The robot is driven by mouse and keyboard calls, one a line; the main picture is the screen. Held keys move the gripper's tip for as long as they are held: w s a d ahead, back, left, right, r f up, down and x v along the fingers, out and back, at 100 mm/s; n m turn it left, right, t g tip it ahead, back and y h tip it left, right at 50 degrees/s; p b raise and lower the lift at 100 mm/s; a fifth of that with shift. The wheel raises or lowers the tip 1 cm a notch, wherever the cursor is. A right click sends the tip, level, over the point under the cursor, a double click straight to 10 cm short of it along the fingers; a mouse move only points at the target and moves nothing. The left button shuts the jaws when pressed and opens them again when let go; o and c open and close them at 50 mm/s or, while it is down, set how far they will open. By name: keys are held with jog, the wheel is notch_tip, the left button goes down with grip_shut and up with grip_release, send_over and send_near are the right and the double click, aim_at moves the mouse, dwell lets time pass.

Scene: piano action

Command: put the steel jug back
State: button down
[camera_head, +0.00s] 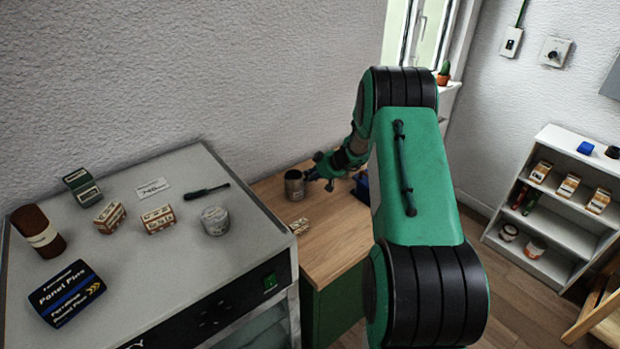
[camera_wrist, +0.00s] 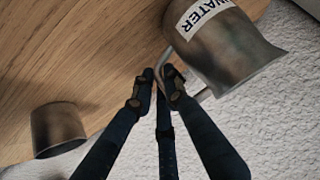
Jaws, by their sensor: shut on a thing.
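The steel jug (camera_head: 294,183) is at the wooden worktop's left part in the head view, just left of my gripper (camera_head: 310,175). In the wrist view the jug (camera_wrist: 232,52) is large at the upper right and carries a white label reading WATER. My gripper (camera_wrist: 161,80) is shut on the jug's thin handle, with the jug's body beside the fingertips. I cannot tell whether the jug's base touches the wood.
A second brownish metal vessel (camera_wrist: 57,128) stands at the left of the wrist view. The wooden worktop (camera_head: 335,235) has bare room in front. The grey cabinet (camera_head: 150,275) holding boxes adjoins on the left.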

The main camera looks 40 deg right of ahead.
jog(key=shift+f, duration=0.1)
jog(key=c, duration=1.7)
grip_release()
jog(key=shift+c, duration=0.2)
jog(key=shift+r, duration=0.2)
jog(key=p+v, duration=0.1)
jog(key=v, duration=1.1)
jog(key=shift+f, duration=0.15)
jog(key=shift+a, duration=0.1)
